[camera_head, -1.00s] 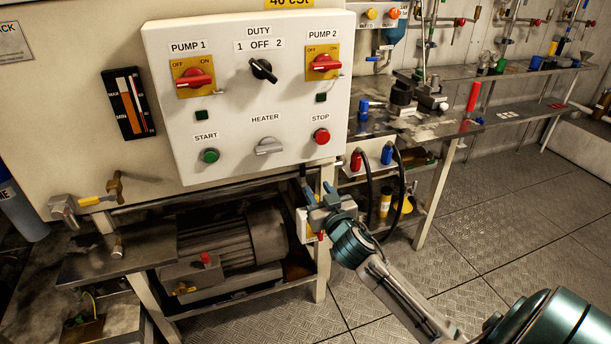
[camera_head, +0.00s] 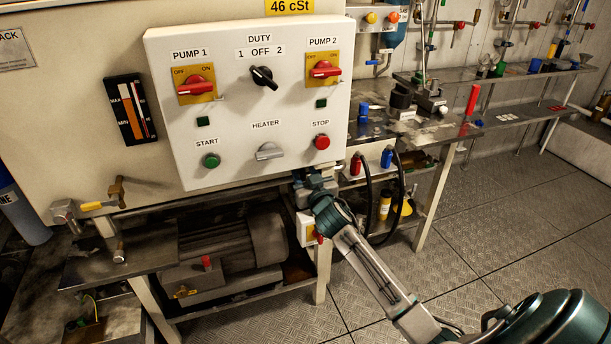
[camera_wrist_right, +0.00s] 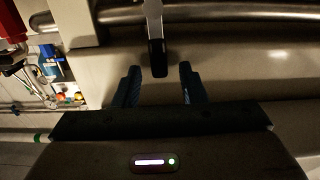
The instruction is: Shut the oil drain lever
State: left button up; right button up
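A grey metal lever with a black grip (camera_wrist_right: 157,58) hangs down in the right wrist view, in front of a pale wall. Its tip lies between the two finger lines of my right gripper (camera_wrist_right: 160,88), which is open. I see no clear contact between fingers and grip. In the head view my right gripper (camera_head: 303,181) is up under the lower right corner of the white control panel, which partly hides it. The lever cannot be made out there. A yellow-handled brass valve (camera_head: 99,205) sits on the tank's lower left. My left gripper is not in view.
The white control panel (camera_head: 222,128) overhangs the gripper. A metal frame leg (camera_head: 322,272) and a small box with a red knob (camera_head: 307,231) stand close to my right wrist. A motor (camera_head: 235,255) is below. The floor (camera_head: 500,235) at right is clear.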

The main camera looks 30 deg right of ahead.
aim_at(288, 175)
grip_shut()
